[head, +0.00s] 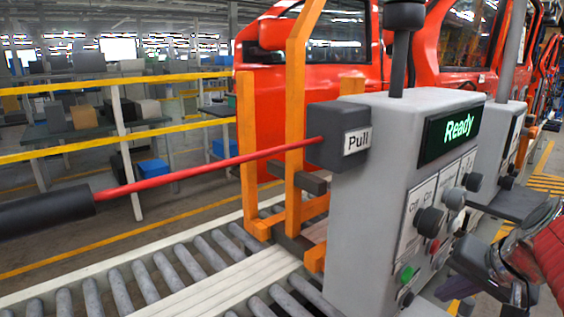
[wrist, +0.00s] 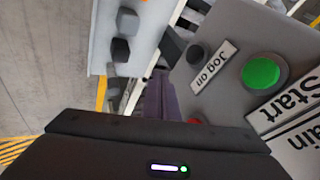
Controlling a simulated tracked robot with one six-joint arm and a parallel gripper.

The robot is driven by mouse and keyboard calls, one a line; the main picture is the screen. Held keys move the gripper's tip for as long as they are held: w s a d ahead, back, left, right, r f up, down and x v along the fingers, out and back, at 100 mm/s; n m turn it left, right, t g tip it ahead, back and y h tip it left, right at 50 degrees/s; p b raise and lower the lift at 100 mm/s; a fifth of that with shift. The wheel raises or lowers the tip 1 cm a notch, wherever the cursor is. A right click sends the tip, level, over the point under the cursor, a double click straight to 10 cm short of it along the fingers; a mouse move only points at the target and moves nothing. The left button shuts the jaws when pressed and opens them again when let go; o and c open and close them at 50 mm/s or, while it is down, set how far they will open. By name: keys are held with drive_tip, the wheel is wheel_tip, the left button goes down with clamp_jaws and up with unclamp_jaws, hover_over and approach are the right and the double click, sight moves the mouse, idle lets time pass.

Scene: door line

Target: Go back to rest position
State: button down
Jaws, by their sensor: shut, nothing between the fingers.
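My gripper (head: 478,262) is at the right edge of the head view, in front of the button side of a grey control box (head: 380,125). It is shut and empty. Its fingertips are hard to make out there. In the wrist view my dark gripper housing fills the bottom. Beyond it are a green button (wrist: 261,72) by a "Start" label, a "Jog on" label (wrist: 214,67) and a partly hidden red button (wrist: 194,121). I cannot tell whether my gripper touches the box. The box's screen (head: 452,133) reads "Ready".
A red rod (head: 210,167) with a black grip runs left from the block marked "Pull" (head: 357,139). A second grey box (head: 502,130) stands behind. A roller conveyor (head: 140,285), orange posts (head: 300,120), yellow rails (head: 130,135) and red car bodies (head: 262,120) lie around.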

drive_tip(key=s+a+f+n, duration=0.2)
drive_tip(key=s+a+n, duration=0.2)
drive_tip(key=a, duration=0.4)
drive_tip(key=s+a+f+n+h, duration=0.1)
drive_tip(key=s+a+f+n, duration=0.2)
drive_tip(key=a, duration=0.6)
drive_tip(key=s, duration=0.2)
drive_tip(key=shift+s+a+f+n+g, duration=0.3)
drive_tip(key=shift+s+f+n+g, duration=0.05)
drive_tip(key=shift+n+g, duration=0.05)
drive_tip(key=c, duration=2.5)
unclamp_jaws()
drive_tip(key=shift+a, duration=0.1)
